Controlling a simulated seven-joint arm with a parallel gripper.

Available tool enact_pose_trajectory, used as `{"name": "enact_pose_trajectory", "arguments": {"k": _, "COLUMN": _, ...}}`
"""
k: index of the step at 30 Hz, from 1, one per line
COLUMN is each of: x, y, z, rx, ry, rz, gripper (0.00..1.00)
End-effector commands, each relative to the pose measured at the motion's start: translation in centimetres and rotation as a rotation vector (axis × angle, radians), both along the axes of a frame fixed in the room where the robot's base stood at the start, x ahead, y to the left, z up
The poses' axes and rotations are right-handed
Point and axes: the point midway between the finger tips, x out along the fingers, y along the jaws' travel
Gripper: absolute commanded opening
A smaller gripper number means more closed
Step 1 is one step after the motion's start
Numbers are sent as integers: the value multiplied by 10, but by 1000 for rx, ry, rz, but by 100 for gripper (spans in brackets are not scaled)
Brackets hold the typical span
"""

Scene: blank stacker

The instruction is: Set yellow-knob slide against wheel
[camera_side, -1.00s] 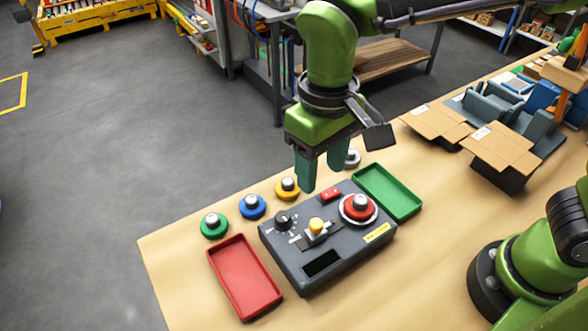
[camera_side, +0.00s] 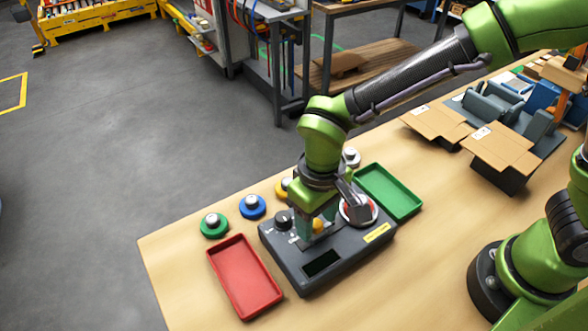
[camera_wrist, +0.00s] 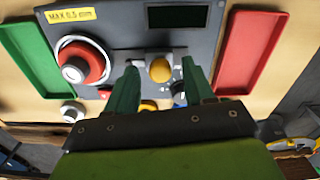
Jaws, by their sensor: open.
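The yellow-knob slide (camera_side: 318,225) is on top of the dark grey control box (camera_side: 345,261). Its yellow knob (camera_wrist: 160,70) shows between my fingers in the wrist view. My gripper (camera_wrist: 160,75) is open, with a green finger on each side of the knob and gaps between. In the side view my gripper (camera_side: 317,222) is low over the box. A black dial (camera_side: 283,219) is left of the slide, partly hidden by a finger in the wrist view. A round red part (camera_wrist: 82,63) with a pale rim is on the slide's other side. I cannot tell which is the wheel.
A red tray (camera_side: 272,304) lies left of the box and a green tray (camera_side: 410,213) right. Green (camera_side: 213,226) and blue (camera_side: 252,206) knobbed discs stand behind, with a yellow one partly hidden. Open cardboard boxes (camera_side: 500,150) are farther right. The front of the table is clear.

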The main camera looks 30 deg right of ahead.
Motion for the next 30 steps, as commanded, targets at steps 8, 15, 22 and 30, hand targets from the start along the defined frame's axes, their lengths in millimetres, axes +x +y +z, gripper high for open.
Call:
{"name": "enact_pose_trajectory", "arguments": {"k": 8, "x": 0, "y": 0, "z": 0, "rx": 0, "ry": 0, "rz": 1, "gripper": 18}}
{"name": "enact_pose_trajectory", "arguments": {"k": 15, "x": 0, "y": 0, "z": 1, "rx": 0, "ry": 0, "rz": 1, "gripper": 0}}
{"name": "enact_pose_trajectory", "arguments": {"k": 22, "x": 1, "y": -10, "z": 1, "rx": 0, "ry": 0, "rz": -1, "gripper": 0}}
{"name": "enact_pose_trajectory", "arguments": {"k": 30, "x": 0, "y": -35, "z": 1, "rx": -1, "ry": 0, "rz": 0, "gripper": 0}}
